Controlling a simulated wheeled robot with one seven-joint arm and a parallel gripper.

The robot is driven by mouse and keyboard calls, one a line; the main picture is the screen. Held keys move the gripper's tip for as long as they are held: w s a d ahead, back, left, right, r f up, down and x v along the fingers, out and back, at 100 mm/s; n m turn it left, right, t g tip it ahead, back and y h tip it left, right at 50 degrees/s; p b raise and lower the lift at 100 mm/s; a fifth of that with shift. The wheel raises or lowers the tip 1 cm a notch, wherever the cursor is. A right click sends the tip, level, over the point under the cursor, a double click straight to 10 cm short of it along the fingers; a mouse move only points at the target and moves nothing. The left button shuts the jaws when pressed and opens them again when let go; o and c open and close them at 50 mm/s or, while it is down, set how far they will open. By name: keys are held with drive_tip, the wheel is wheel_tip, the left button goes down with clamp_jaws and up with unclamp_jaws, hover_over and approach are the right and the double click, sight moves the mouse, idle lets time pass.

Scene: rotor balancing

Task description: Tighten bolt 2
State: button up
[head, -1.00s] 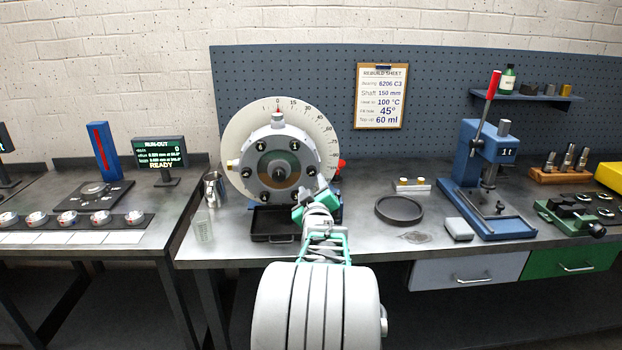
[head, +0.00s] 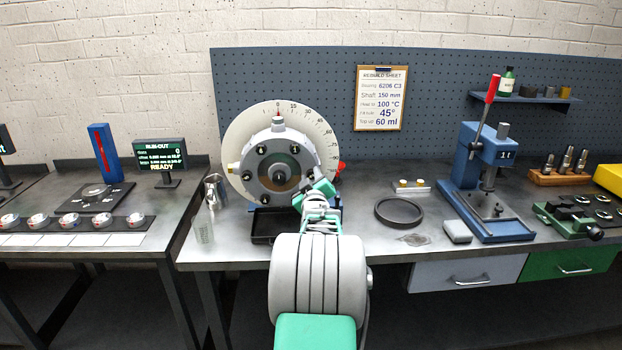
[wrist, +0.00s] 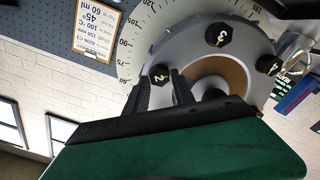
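Bolt 2 (wrist: 160,75) is a dark hex head with a yellow 2 on the face of the round grey housing (wrist: 196,55). In the wrist view my gripper (wrist: 160,80) has its two dark fingers apart, one on each side of bolt 2, with the tips close to the head. I cannot tell whether they touch it. Bolt 3 (wrist: 221,38) and bolt 4 (wrist: 268,64) are in view and clear of the fingers. In the head view my gripper (head: 318,190) is at the right side of the housing (head: 262,188), and bolt 2 is not clearly visible there.
A white dial plate (head: 238,140) stands behind the housing. A black tray (head: 262,236) sits below it, with a metal cup (head: 215,188) to the left. The run-out screen (head: 161,153) reads READY.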

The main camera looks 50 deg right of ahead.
clamp_jaws()
drive_tip(key=shift+f+m+b, duration=0.1)
drive_tip(key=shift+m+b, duration=0.3)
drive_tip(key=shift+b, duration=0.25)
drive_tip(key=m+b, duration=0.2)
drive_tip(key=b, duration=0.2)
drive_tip(key=shift+f+m, duration=0.15)
drive_tip(key=shift+m, duration=0.15)
drive_tip(key=m+b, duration=0.4)
drive_tip(key=shift+s+m+b, duration=0.1)
drive_tip(key=shift+m+b, duration=0.2)
drive_tip(key=m+b, duration=0.3)
drive_tip(key=shift+s+d+m, duration=0.1)
drive_tip(key=shift+d+m, duration=0.05)
drive_tip(key=shift+m, duration=0.15)
drive_tip(key=m+b, duration=0.2)
drive_tip(key=m, duration=0.1)
drive_tip(key=shift+m, duration=0.3)
drive_tip(key=m+b, duration=0.2)
drive_tip(key=m, duration=0.1)
drive_tip(key=shift+m, duration=0.3)
drive_tip(key=m+b, duration=0.2)
drive_tip(key=m, duration=0.4)
drive_tip(key=shift+s+d+m, duration=0.1)
drive_tip(key=shift+m, duration=0.2)
